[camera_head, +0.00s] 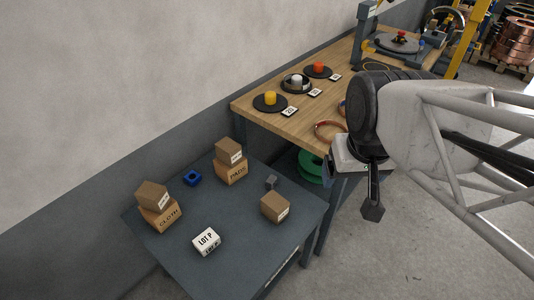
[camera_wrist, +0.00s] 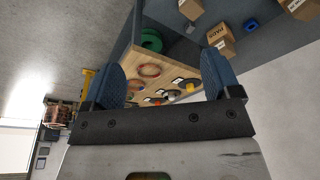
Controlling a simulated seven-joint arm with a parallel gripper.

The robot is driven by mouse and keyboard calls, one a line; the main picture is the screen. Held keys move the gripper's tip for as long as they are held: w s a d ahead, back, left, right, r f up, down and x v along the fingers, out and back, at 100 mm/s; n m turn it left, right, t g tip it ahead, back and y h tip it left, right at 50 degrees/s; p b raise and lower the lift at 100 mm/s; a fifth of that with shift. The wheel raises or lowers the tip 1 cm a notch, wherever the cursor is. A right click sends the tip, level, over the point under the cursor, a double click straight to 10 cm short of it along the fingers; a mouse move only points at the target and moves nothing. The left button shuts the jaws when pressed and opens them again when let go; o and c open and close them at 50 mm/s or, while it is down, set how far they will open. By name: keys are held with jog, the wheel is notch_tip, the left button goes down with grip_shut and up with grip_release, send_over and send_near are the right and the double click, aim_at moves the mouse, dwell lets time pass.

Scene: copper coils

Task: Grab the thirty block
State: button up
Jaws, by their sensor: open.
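Three small coloured pieces sit on round black bases along the wall side of the wooden bench: yellow (camera_head: 270,98), whitish-grey (camera_head: 296,79) and red (camera_head: 319,67). Each has a small white number card (camera_head: 290,111) beside it. The nearest card seems to read 20; I cannot read the others surely, so I cannot tell which piece is the thirty block. My gripper (camera_wrist: 162,78) is open and empty, with its two blue-padded fingers wide apart. It is off the front of the bench, apart from all the pieces. The bench and pieces show beyond the fingers in the wrist view.
The wooden bench (camera_head: 262,116) also carries copper rings (camera_head: 329,130) and a winding machine. A dark table (camera_head: 225,206) at front left holds cardboard boxes, a white LOT P box (camera_head: 207,241) and a blue piece (camera_head: 192,178). A green coil (camera_head: 311,166) lies below the bench.

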jog(key=w+a+f+m+g+y, duration=0.1)
jog(key=w+a+f+m+y, duration=0.25)
jog(key=w+f, duration=0.4)
jog(key=w+a+f+m+y, duration=0.25)
jog(key=w+f+m, duration=0.3)
jog(key=w, duration=0.35)
jog(key=w+a+f+m+g+y, duration=0.1)
jog(key=w+a+f+m+y, duration=0.2)
jog(key=w+f, duration=0.5)
jog(key=m+t+y, duration=0.2)
jog(key=m+t, duration=0.5)
jog(key=m, duration=0.6)
send_near(275, 182)
jog(key=shift+x, duration=0.85)
jog(key=shift+a, duration=0.1)
jog(key=shift+x, duration=1.25)
jog(key=shift+a, duration=0.15)
